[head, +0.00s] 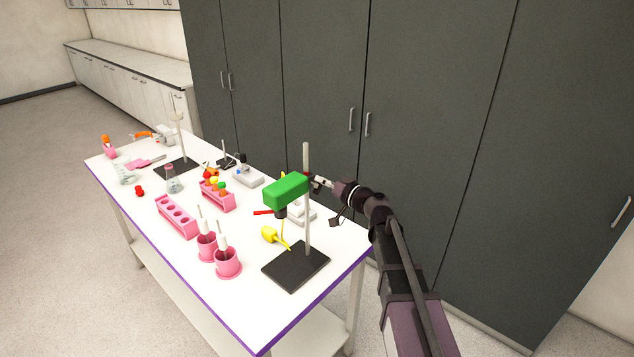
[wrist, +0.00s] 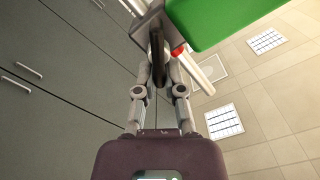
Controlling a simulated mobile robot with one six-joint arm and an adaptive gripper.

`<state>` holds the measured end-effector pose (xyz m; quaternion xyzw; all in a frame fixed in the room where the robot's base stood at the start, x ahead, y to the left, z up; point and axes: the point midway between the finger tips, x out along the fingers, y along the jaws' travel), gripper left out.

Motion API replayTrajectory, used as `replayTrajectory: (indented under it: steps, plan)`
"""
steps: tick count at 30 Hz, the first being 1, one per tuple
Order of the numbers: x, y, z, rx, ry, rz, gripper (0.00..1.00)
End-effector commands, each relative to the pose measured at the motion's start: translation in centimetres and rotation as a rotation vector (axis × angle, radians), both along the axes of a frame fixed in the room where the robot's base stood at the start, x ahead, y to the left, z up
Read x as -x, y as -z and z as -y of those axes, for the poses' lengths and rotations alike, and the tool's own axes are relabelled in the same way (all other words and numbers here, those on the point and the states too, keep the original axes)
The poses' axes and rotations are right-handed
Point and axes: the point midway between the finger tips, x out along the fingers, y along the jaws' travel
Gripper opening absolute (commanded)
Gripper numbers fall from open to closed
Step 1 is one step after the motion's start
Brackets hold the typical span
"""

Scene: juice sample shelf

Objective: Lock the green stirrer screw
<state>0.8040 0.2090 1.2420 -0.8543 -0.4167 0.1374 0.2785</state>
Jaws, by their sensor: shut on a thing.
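The green stirrer (head: 287,190) is mounted on a grey upright rod (head: 306,160) that rises from a black base plate (head: 296,266). Its green housing (wrist: 205,20) fills the top right of the wrist view. My gripper (head: 319,183) is just right of the rod, at the height of the stirrer. In the wrist view my gripper (wrist: 159,72) is shut on a dark, thin, round-edged piece (wrist: 158,58), which looks like the stirrer screw's knob. A small red part (wrist: 178,51) shows beside it. The screw's thread and how tight it is are hidden.
Pink beaker holders (head: 228,263), a pink tube rack (head: 177,217) and a yellow funnel-like piece (head: 270,235) stand on the white table (head: 210,300). Dark cabinets (head: 430,120) stand close behind the table. A second stand (head: 178,166) is farther left.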

Motion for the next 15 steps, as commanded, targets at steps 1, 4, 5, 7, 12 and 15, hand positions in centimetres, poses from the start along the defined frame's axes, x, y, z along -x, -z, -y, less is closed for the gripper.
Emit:
replayTrajectory:
  steps: [1, 4, 5, 7, 12, 15]
  plan:
    - [-0.03, 0.10, 0.30, -0.029, 0.004, -0.036, 0.00]
    - [-0.15, 0.22, 0.39, -0.088, 0.005, -0.110, 0.00]
    - [-0.18, 0.27, 0.42, -0.105, 0.005, -0.132, 0.00]
    - [-0.25, 0.37, 0.47, -0.146, 0.005, -0.185, 0.00]
    - [-0.40, 0.63, 0.58, -0.247, 0.006, -0.312, 0.00]
    - [-0.46, 0.78, 0.63, -0.305, 0.006, -0.387, 0.00]
